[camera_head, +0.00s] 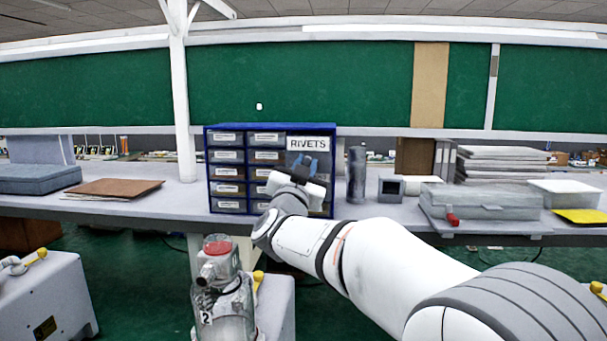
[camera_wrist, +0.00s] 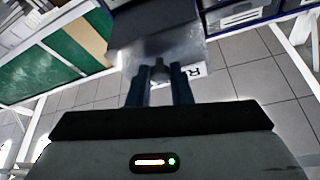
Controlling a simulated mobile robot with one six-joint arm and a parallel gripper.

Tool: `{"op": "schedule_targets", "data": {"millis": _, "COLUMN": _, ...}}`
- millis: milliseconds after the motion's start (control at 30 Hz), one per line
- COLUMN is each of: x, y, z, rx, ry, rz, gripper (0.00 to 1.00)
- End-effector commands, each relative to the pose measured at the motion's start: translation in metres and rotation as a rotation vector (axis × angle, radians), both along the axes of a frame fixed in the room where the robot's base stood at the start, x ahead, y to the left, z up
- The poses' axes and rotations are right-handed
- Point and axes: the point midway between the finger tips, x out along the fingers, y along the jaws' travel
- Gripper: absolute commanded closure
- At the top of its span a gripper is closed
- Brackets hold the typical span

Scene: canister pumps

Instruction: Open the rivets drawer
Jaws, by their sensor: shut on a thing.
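The rivets drawer is the large front on the right side of the blue cabinet (camera_head: 206,170), with a white RIVETS label (camera_head: 307,144). My gripper (camera_head: 306,165) is in front of it, just below the label. In the wrist view my gripper's two dark blue fingers (camera_wrist: 160,80) are shut on the drawer's small dark knob (camera_wrist: 159,67). The grey translucent drawer front (camera_wrist: 188,52) and part of its label (camera_wrist: 190,72) show just beyond the fingertips. My gripper and wrist hide the drawer's lower part in the head view.
Several small labelled drawers (camera_head: 227,156) fill the cabinet's left side. A dark cylinder (camera_head: 356,175) and a small grey box (camera_head: 391,189) stand on the bench to the right. A pump with a red top (camera_head: 217,246) stands in front, below the bench edge.

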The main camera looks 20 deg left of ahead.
Motion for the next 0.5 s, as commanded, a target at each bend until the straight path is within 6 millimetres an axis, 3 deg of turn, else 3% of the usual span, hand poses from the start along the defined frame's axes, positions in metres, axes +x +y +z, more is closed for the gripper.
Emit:
{"op": "schedule_targets", "data": {"millis": 133, "x": -0.0161, "y": -0.0037, "z": -0.0002, "rx": 0.001, "ry": -0.002, "rz": 0.002, "gripper": 1.0}}
{"op": "schedule_targets", "data": {"millis": 467, "x": -0.0178, "y": -0.0046, "z": 0.002, "rx": 0.0, "ry": -0.003, "rz": 0.0, "gripper": 1.0}}
{"op": "schedule_targets", "data": {"millis": 500, "x": -0.0176, "y": -0.0047, "z": 0.002, "rx": 0.0, "ry": -0.003, "rz": 0.0, "gripper": 0.79}}
